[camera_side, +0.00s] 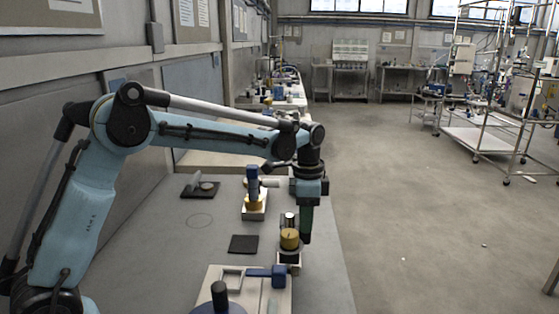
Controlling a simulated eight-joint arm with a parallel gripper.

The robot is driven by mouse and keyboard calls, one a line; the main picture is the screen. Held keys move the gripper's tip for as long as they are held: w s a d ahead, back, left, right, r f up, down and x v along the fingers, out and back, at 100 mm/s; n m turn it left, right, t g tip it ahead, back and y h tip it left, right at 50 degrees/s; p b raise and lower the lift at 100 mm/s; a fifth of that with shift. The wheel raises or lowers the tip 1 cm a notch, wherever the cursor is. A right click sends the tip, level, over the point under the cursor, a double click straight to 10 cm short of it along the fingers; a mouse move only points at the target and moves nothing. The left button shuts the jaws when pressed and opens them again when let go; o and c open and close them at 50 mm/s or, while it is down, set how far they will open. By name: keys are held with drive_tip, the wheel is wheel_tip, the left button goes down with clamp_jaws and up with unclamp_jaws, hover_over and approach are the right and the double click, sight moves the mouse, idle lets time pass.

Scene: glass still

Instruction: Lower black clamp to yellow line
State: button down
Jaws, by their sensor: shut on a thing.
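My gripper (304,238) points down at the right edge of the grey bench, with dark green fingers. It is shut, seemingly on the black clamp (289,257), a dark band below a brass-coloured round piece (290,239) with a silver top. The fingers hide part of this stack, and their exact contact is too small to see. The stack stands on a pale base at the bench's right side. I cannot make out a yellow line in this view.
Behind stands a blue upright part on a yellow collar and white base (254,208). A black square pad (243,244) lies left of my gripper. In front is a pale plate with a blue fitting (265,272) and a black knob (219,294). The bench's left middle is mostly clear.

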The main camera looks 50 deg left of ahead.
drive_tip(key=shift+f, duration=0.25)
drive_tip(key=c, duration=0.8)
unclamp_jaws()
drive_tip(key=shift+c, duration=0.2)
drive_tip(key=shift+r, duration=0.1)
wheel_tip(320, 180, up, 12)
